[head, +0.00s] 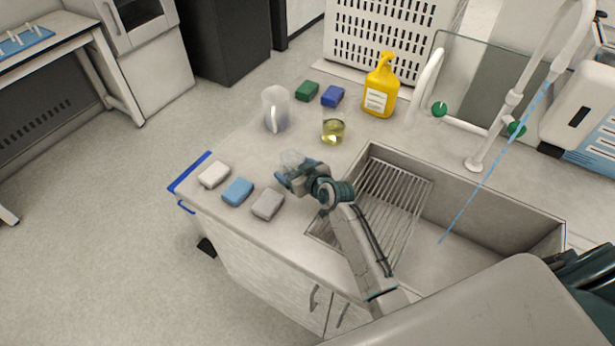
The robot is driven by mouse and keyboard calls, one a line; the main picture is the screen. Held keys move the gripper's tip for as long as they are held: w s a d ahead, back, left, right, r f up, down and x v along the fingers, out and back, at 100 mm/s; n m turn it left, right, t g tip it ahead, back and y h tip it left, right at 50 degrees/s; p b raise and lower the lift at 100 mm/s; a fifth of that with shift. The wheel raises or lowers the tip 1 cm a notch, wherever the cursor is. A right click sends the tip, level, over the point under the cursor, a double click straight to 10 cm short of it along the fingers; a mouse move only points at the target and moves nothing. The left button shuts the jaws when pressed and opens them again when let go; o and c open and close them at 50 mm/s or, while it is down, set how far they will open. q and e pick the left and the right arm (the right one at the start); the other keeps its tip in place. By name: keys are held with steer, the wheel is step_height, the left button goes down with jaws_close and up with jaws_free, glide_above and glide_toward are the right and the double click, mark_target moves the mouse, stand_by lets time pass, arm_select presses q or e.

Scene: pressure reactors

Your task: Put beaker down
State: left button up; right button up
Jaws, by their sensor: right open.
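A clear, empty-looking glass beaker (291,158) stands on the counter at the tip of my right gripper (288,177). The right gripper is open, and its fingers are beside or partly around the beaker; I cannot tell whether they touch it. The gripper and wrist hide the beaker's lower part. Another small beaker (332,130) with yellow liquid stands upright behind the gripper, apart from it. My left gripper is not in view.
A white pitcher (276,110), green sponge (307,91), blue sponge (332,96) and yellow bottle (380,88) stand behind. White (214,175), light blue (238,192) and grey (268,204) sponges lie left of the gripper. The sink (460,215) with a drying rack (385,200) is on the right.

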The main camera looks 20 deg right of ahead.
steer(key=b+v, duration=0.2)
steer(key=v, duration=0.7)
steer(key=shift+s+d, duration=0.15)
steer(key=shift+s, duration=0.1)
steer(key=shift+s+d+r, duration=0.15)
steer(key=shift+s+r, duration=0.2)
steer(key=shift+s, duration=0.25)
